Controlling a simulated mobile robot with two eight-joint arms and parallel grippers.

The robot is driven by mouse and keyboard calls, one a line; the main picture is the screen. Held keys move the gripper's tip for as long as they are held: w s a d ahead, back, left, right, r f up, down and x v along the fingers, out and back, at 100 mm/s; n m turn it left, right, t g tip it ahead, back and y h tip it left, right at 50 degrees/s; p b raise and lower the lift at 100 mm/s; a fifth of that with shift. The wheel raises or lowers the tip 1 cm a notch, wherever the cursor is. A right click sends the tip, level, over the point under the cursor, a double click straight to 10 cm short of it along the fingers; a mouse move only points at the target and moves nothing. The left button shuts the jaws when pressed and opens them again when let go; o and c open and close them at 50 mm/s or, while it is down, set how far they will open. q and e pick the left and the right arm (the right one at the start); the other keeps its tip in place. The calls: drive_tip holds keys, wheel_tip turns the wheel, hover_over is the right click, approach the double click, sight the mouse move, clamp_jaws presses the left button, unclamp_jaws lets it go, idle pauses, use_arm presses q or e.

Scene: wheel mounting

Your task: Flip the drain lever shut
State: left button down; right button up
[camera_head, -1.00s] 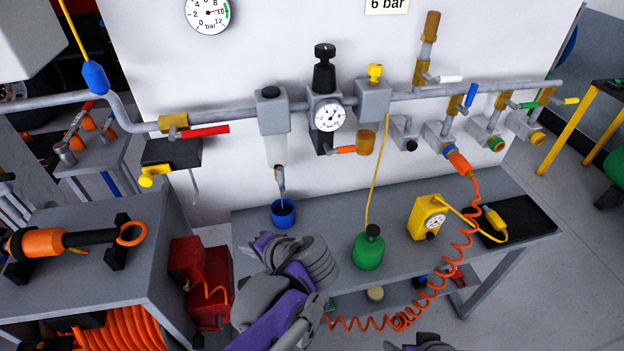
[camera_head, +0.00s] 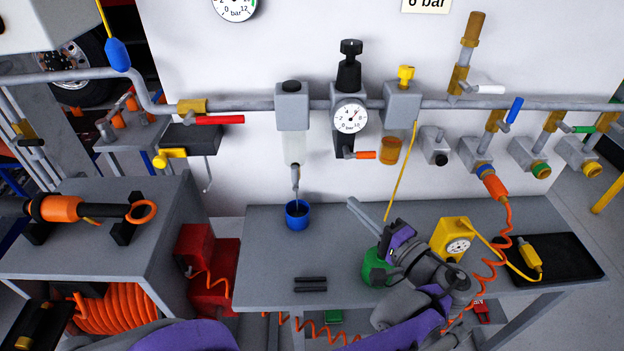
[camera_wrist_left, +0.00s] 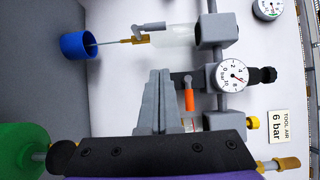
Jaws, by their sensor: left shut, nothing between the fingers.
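The drain valve (camera_head: 295,176) hangs under the clear bowl of the left-hand filter unit, above a blue cup (camera_head: 297,214). In the left wrist view its grey lever (camera_wrist_left: 150,27) lies alongside the bowl's axis, beside the brass valve body (camera_wrist_left: 134,41). A thin pale line runs from the outlet into the cup; I cannot tell whether it is liquid or a tube. My right gripper is not in view.
A gauge regulator (camera_head: 349,116) with an orange lever (camera_head: 365,155) is right of the filter. A green bottle (camera_head: 374,267), yellow gauge box (camera_head: 453,238) and black tray (camera_head: 565,262) stand on the bench. Two dark bars (camera_head: 311,284) lie near its front; bench space around the cup is clear.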

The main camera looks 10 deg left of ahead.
sight(295, 172)
use_arm(q)
drive_tip(key=shift+w, duration=0.1)
drive_tip(key=s+a+x, duration=0.1)
drive_tip(key=s+x, duration=0.1)
drive_tip(key=x, duration=1)
drive_tip(key=shift+a, duration=0.7)
drive_tip(key=shift+w, duration=0.1)
drive_tip(key=shift+a+r+n+p, duration=0.15)
drive_tip(key=shift+n+p, duration=0.15)
drive_tip(key=shift+p, duration=0.15)
